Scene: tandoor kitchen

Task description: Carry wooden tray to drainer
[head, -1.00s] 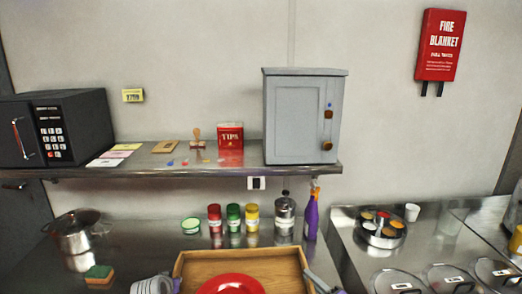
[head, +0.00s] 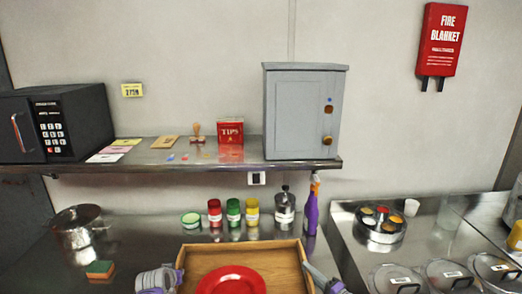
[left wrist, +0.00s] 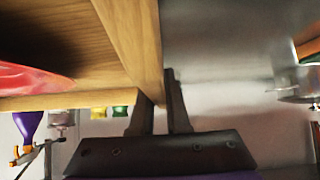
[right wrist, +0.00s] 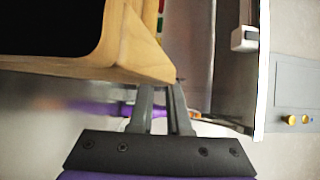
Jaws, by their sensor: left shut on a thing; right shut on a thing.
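The wooden tray (head: 284,263) is at the bottom middle of the head view, its near part cut off. A red plate (head: 232,281) lies in it. My left gripper (head: 179,277) is shut on the tray's left side; in the left wrist view its fingers (left wrist: 159,103) are at the tray wall (left wrist: 128,45). My right gripper (head: 308,268) is shut on the tray's right side; in the right wrist view its fingers (right wrist: 164,92) are at a tray corner (right wrist: 148,58), the grip partly hidden. I cannot make out a drainer.
Behind the tray stand colored jars (head: 233,212), a metal canister (head: 285,210) and a purple bottle (head: 311,212). A pot (head: 80,235) and a sponge (head: 100,269) are at left. A round spice tin (head: 380,228) and lidded containers (head: 397,282) are at right. A shelf (head: 190,165) overhangs the counter.

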